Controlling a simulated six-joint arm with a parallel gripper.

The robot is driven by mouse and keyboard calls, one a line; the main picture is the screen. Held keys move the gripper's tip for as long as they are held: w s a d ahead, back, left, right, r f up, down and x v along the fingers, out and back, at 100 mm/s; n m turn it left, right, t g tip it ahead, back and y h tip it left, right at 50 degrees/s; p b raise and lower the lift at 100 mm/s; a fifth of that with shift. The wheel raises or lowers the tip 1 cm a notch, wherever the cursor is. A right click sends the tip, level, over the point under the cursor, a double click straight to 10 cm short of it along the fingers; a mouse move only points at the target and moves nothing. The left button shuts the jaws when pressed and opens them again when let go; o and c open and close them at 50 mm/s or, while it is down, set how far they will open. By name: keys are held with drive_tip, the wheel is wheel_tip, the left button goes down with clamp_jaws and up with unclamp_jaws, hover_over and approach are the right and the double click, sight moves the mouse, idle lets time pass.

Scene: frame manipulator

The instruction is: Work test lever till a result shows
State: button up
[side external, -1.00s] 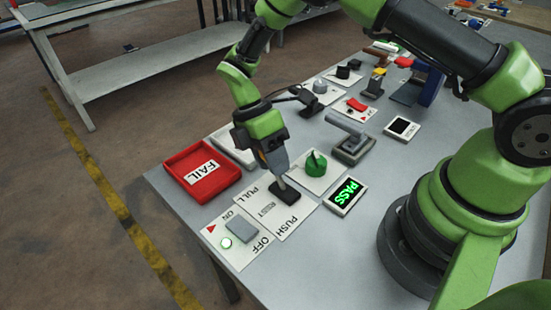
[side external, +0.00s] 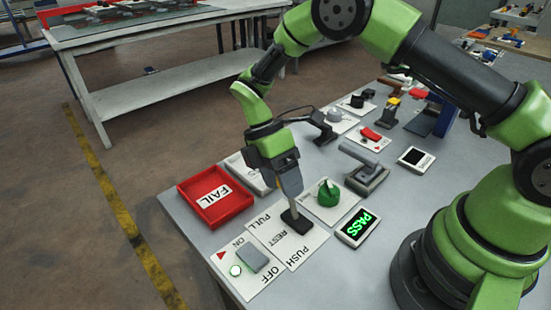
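The test lever (side external: 293,210) stands on a black base on a white plate (side external: 272,236) marked PULL, REST and PUSH. My gripper (side external: 291,192) points down at the lever's top, and the upper part of the lever is hidden at the fingers. I cannot tell whether the fingers are closed on it. The lever's short visible shaft looks close to upright. Its exact position against the labels is unclear. A small black display (side external: 358,227) to the right of the plate shows PASS in green.
A red FAIL tray (side external: 189,192) lies left of the lever plate. An ON/OFF plate (side external: 266,279) with a grey rocker and a lit green lamp lies in front. A green knob (side external: 328,193) and a grey lever handle (side external: 366,171) stand close behind. A dark display (side external: 416,157) is further right.

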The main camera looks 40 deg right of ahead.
drive_tip(key=v, duration=0.8)
drive_tip(key=shift+r, duration=0.15)
